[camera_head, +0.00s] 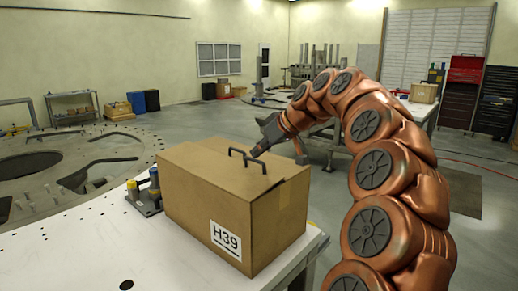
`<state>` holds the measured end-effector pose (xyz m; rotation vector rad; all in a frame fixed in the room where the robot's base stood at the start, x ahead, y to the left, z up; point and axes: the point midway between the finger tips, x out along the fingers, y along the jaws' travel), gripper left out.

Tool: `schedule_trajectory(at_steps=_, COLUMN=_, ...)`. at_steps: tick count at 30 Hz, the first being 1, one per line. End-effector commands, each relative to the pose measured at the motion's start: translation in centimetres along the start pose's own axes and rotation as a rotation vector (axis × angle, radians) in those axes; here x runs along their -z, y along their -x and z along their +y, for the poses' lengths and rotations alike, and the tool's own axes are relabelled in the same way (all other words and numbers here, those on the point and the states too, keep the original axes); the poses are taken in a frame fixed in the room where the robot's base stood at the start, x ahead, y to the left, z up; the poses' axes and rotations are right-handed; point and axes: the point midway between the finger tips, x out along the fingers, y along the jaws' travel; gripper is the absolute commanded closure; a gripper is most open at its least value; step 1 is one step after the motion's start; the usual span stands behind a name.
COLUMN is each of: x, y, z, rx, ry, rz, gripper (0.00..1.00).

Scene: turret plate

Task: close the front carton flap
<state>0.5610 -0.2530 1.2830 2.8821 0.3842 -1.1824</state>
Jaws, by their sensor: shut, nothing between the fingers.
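A brown cardboard carton (200,190) with an "H39" label stands on the near table. Its top flaps look down and nearly flat, though I cannot clearly tell each flap's angle. The carton's far side is hidden.
A dark metal fixture (149,192) stands on the light tabletop (90,245) just left of the carton. The tabletop in front and to the left is mostly clear. A large round plate (60,170) with openings lies beyond. Another table (424,108) stands behind my arm.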

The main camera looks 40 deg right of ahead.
Motion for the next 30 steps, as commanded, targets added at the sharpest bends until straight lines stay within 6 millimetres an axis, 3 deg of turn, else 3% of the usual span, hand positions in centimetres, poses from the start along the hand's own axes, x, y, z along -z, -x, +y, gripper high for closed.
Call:
schedule_trajectory(at_steps=14, x=-1.1, y=-1.2, z=1.1, rx=0.084, ry=-0.088, rz=-0.001, gripper=1.0)
schedule_trajectory(at_steps=30, x=-0.8, y=-0.7, z=1.2, rx=0.094, ry=-0.099, rz=-0.001, gripper=1.0)
